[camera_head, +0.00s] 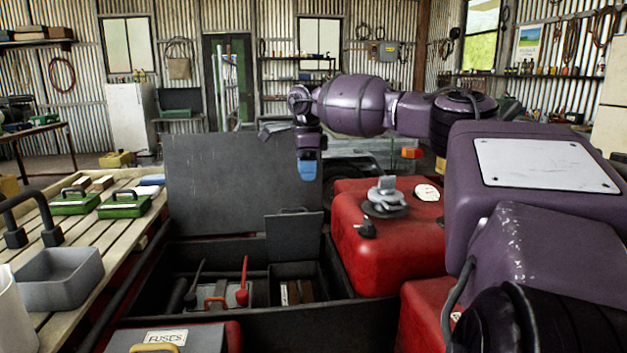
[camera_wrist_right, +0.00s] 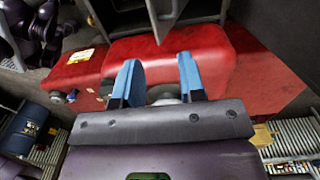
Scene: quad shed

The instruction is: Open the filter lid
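My right gripper (camera_head: 308,168) hangs with blue fingertips pointing down, by the upper right edge of a large raised dark lid (camera_head: 235,185). In the right wrist view the gripper (camera_wrist_right: 158,66) is open, its two blue fingers apart with nothing between them. A smaller dark lid (camera_head: 295,238) stands upright inside the black open box (camera_head: 270,325), below the gripper and apart from it. I cannot tell for certain which lid is the filter's. My left gripper is not in view.
A red tank (camera_head: 385,260) with a grey cap (camera_head: 386,197) stands right of the box. Inside the box are a red lever (camera_head: 243,280) and a dark lever. Green cases (camera_head: 123,206) and a grey bin (camera_head: 60,285) sit on the slatted rack at left.

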